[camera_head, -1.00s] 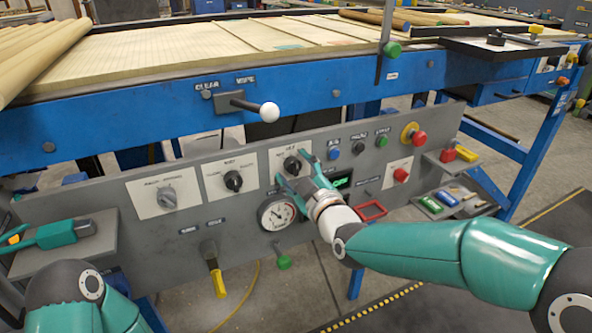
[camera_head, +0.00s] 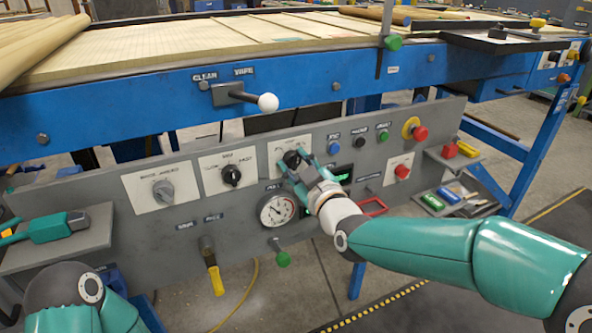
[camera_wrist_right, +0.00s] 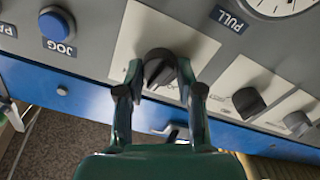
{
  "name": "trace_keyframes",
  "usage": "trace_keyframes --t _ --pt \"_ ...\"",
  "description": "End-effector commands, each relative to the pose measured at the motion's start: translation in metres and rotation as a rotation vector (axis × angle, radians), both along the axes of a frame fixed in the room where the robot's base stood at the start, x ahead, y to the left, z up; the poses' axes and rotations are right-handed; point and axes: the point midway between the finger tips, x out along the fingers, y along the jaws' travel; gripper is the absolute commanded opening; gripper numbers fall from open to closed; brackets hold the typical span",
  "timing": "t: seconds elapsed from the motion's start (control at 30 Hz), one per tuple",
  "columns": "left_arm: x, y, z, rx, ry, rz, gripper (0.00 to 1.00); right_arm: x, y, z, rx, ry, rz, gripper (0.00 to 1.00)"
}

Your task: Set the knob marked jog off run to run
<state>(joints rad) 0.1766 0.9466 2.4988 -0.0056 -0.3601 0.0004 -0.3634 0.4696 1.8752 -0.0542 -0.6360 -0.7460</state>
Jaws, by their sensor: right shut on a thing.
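The black knob (camera_head: 292,158) sits on a white plate (camera_head: 277,148) on the grey control panel. The wrist view shows the same knob (camera_wrist_right: 160,68) between my fingertips, with a pale pointer line on its face. The plate's lettering is partly hidden by my fingers and too small to read. My right gripper (camera_head: 295,166) is shut on this knob, with one finger on each side; it also shows in the wrist view (camera_wrist_right: 160,90). My left gripper is not in view; only part of my left arm shows at the bottom left.
A second black knob (camera_head: 232,175) and a grey knob (camera_head: 163,190) are to the left. A dial gauge (camera_head: 277,210) is just below my gripper. A blue button (camera_head: 333,148) and a red mushroom button (camera_head: 419,133) are to the right. A white-ball lever (camera_head: 267,103) projects above.

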Motion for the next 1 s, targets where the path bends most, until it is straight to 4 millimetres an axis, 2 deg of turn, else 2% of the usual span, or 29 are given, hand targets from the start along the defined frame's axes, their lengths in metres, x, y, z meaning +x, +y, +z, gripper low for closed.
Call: trace_keyframes --t 0.1,0.5,1.0 --pt "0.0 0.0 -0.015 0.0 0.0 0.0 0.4 0.0 0.0 -0.005 0.087 0.041 0.001 0.02" --pt "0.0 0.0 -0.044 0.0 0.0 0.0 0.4 0.0 -0.001 -0.004 0.384 0.175 0.001 0.02" --pt "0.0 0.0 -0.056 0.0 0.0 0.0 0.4 0.001 -0.002 -0.003 0.536 0.246 -0.001 0.02"
